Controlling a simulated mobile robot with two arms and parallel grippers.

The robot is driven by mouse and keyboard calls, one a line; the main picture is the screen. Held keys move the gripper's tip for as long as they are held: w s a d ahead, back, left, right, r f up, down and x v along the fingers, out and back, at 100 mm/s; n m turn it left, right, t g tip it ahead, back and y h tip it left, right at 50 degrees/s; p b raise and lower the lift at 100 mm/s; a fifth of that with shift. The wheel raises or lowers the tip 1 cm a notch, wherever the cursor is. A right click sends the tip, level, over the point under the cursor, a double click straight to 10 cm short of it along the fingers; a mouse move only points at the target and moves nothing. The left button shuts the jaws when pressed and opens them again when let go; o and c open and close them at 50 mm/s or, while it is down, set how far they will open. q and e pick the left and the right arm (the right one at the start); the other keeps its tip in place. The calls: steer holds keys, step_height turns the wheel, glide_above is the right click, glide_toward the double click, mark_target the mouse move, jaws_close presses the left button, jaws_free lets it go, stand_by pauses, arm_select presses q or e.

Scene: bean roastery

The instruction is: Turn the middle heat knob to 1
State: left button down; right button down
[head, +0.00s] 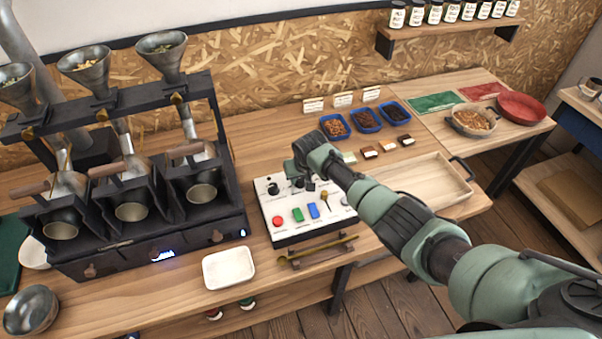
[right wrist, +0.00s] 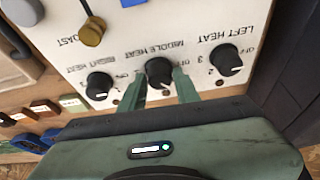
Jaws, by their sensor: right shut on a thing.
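The white control panel (head: 292,232) stands on the bench in the head view, right of the roaster. In the right wrist view its lettering is upside down, and the middle heat knob (right wrist: 159,70) is black and round, between the left heat knob (right wrist: 226,58) and the right heat knob (right wrist: 99,85). My right gripper (right wrist: 160,84) has one green finger on each side of the middle heat knob and is shut on it. The fingers partly cover the dial marks, so its exact setting is unclear. In the head view my right gripper (head: 300,174) reaches over the panel's back edge. My left gripper is not in view.
The roaster (head: 150,245) stands left. A white tray (head: 228,268) lies in front; a wooden tray (head: 425,185) lies right.

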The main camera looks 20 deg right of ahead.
steer(key=shift+a+m+h, duration=0.1)
steer(key=shift+m+h, duration=0.4)
steer(key=shift+m, duration=0.6)
steer(key=c, duration=1.1)
jaws_free()
steer(key=shift+o, duration=0.2)
steer(key=shift+r, duration=0.1)
steer(key=v, duration=0.7)
steer(key=shift+r, duration=0.25)
steer(key=shift+s, duration=0.15)
